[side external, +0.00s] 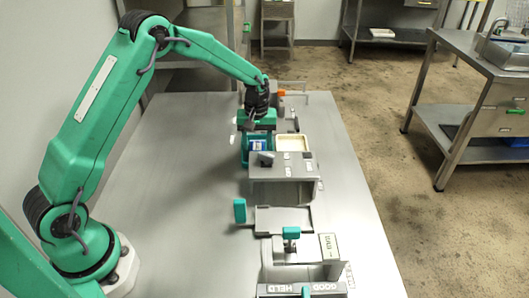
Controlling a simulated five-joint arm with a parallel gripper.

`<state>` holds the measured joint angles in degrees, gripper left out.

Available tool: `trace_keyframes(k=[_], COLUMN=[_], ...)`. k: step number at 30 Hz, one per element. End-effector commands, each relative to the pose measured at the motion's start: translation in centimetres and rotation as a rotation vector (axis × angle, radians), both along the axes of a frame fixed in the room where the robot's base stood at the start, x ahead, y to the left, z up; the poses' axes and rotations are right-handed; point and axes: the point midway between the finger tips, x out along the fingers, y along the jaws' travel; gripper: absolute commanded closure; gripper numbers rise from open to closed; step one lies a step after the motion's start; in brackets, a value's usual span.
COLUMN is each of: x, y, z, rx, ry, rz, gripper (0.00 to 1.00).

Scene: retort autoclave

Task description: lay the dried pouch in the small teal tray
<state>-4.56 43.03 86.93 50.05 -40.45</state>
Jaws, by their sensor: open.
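A small blue and white item (258,146), which looks like the pouch, shows within the small teal tray (246,158) near the middle of the steel table. My gripper (257,132) is right above the tray, pointing down, with its jaws open. The gripper hides the far part of the tray and the pouch's upper edge. I cannot tell whether the fingertips touch the pouch.
Nearer are a flat grey plate (283,220) and a labelled rack (300,289). The table's left side is clear.

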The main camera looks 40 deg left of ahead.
Motion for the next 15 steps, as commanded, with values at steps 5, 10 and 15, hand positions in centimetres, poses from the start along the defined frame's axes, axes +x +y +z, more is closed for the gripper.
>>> trace_keyframes(k=[5,10,15], x=[0.1,0.1,0.1], y=[0.0,0.0,0.0], z=[2.2,4.9,7.7], rx=[0.000,0.000,0.000], ry=[-0.004,-0.004,-0.004], rz=[0.000,0.000,0.000], gripper=[0.46,0.46,0.46])
